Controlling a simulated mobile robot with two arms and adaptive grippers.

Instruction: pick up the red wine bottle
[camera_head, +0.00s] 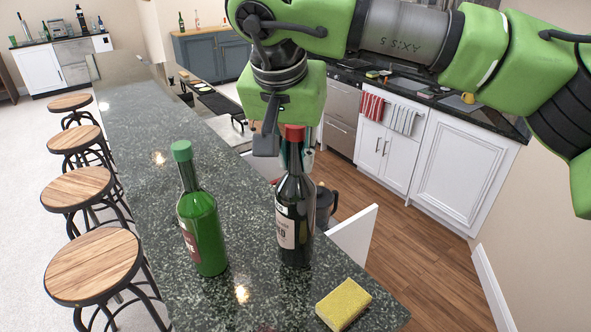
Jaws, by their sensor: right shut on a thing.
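The dark wine bottle with a red cap (295,215) is upright over the near part of the granite counter (150,125). It has a pale label on its left side. My right gripper (288,150) comes down from above and is shut on the bottle's neck, just below the cap. The far finger is mostly hidden behind the neck. I cannot tell whether the bottle's base touches the counter. A green bottle with a green cap (203,225) stands to its left, apart from it. My left gripper is not in view.
A yellow sponge (344,304) lies on the counter to the right of the dark bottle, near the edge. A dark jug-like object (325,203) shows behind the bottle. Wooden stools (93,264) line the counter's left side. The counter beyond the green bottle is mostly clear.

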